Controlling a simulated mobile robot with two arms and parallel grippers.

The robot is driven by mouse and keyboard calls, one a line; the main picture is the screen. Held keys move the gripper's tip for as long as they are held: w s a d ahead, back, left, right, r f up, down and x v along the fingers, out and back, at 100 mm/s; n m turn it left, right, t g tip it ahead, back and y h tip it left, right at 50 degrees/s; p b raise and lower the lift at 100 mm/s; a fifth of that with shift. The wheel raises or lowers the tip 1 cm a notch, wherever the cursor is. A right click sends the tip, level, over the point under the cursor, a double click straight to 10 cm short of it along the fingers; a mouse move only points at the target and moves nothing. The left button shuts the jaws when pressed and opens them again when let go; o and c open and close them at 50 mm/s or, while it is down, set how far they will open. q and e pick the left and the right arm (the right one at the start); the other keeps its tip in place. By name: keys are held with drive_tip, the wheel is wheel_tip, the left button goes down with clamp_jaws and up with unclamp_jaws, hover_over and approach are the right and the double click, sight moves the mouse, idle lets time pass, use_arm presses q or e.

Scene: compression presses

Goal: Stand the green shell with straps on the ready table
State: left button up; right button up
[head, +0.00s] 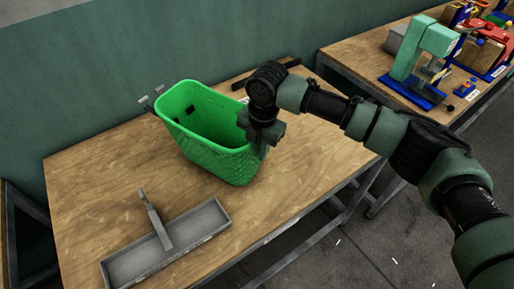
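The green shell (215,150) is an open, basket-like body with a patterned wall, standing upright on the wooden table (110,190). Small grey prongs (151,100) stick out at its left rim; I cannot tell if these are the straps. My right gripper (258,133) is at the shell's right rim, its dark jaws overlapping the rim and touching or nearly touching it. Whether the jaws are shut on the wall is hard to see.
A second table (360,55) at the right holds a teal press (425,45) and red and blue fixtures. The table's left part is clear.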

wheel_tip(320, 180, up, 12)
drive_tip(key=d+b, duration=0.1)
drive_tip(key=b, duration=0.1)
drive_tip(key=shift+s, duration=0.35)
drive_tip(key=shift+s, duration=0.1)
idle(0.4)
